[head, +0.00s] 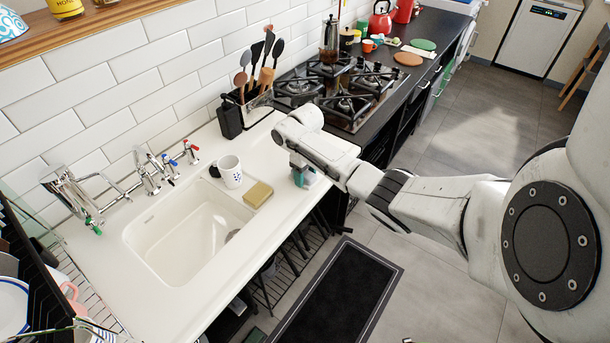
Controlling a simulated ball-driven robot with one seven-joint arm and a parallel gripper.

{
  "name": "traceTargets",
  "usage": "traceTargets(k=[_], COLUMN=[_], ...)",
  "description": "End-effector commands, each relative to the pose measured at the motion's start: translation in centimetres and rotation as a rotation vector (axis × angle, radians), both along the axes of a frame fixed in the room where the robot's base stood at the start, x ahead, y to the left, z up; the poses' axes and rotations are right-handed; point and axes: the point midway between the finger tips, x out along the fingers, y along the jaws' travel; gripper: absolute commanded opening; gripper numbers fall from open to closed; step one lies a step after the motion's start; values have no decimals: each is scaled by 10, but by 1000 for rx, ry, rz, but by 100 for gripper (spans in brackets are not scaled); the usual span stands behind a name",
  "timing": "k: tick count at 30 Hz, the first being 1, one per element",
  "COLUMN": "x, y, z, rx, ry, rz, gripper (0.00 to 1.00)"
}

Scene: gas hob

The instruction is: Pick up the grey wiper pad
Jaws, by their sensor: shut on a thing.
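My gripper (303,181) is low over the white counter, to the right of the sink, and points down. It is shut on a small grey and teal thing, which seems to be the grey wiper pad (307,175). The arm and hand cover most of it, so its full shape is hidden. I cannot tell whether it still touches the counter.
A yellow-topped sponge (258,194) lies on the right rim of the sink (190,240). A white mug (230,171) stands behind it by the taps (160,170). A utensil holder (253,105) and the gas hob (340,85) are farther back.

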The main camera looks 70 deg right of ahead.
Motion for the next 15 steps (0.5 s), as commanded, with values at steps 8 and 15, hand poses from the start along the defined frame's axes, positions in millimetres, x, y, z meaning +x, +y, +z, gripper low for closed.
traceTargets(k=[8, 15], x=[1, -18], y=[1, 31], z=[30, 71], rx=[0, 0], ry=[-6, -5], rz=[0, 0], gripper=[28, 28])
